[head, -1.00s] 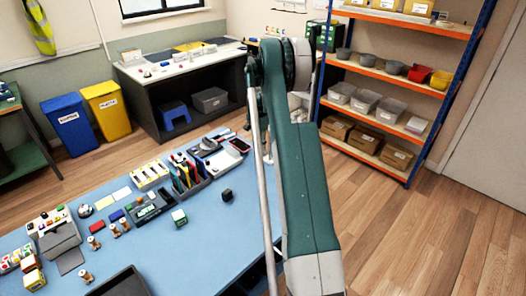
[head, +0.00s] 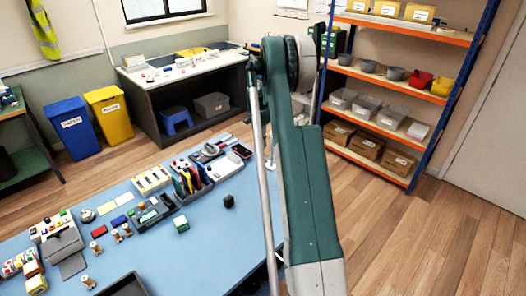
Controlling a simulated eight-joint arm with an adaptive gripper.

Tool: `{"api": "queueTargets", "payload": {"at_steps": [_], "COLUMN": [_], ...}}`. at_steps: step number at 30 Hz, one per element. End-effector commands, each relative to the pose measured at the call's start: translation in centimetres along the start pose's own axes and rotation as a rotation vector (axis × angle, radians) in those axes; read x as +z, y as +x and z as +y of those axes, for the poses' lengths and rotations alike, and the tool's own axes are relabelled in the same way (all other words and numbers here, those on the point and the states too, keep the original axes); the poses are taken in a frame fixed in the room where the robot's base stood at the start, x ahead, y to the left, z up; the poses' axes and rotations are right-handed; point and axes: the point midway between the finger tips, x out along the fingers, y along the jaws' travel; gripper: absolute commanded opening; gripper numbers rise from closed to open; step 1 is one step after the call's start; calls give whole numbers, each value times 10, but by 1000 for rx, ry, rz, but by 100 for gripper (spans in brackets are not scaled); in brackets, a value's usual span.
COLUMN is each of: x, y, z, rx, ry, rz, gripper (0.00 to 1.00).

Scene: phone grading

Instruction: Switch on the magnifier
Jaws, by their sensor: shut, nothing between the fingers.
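I cannot make out the magnifier for sure. A small grey device with a rounded dark part (head: 208,152) stands at the far end of the blue worktable (head: 215,240) and may be it, but it is too small to tell whether it is lit. A dark phone-like slab (head: 242,151) lies just right of it. My green and grey arm reaches up through the middle of the head view, right of the table items. My gripper does not show, so its place relative to the device cannot be seen.
A holder with coloured upright cards (head: 190,182), a small green and white block (head: 181,224) and a black cube (head: 229,201) are on the table. The table's middle right is mostly clear. A grey workbench (head: 185,75) and an orange-shelved rack (head: 375,115) stand behind.

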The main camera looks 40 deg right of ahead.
Motion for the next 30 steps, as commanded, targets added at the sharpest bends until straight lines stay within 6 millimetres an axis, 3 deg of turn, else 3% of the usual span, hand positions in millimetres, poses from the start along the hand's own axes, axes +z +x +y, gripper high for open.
{"api": "queueTargets", "payload": {"at_steps": [6, 13, 30], "x": [0, 0, 0], "y": [-38, -62, -71], "z": [0, 0, 1], "rx": [0, 0, 0], "ry": [0, 0, 0], "rz": [0, 0, 0], "gripper": [0, 0, 0]}}
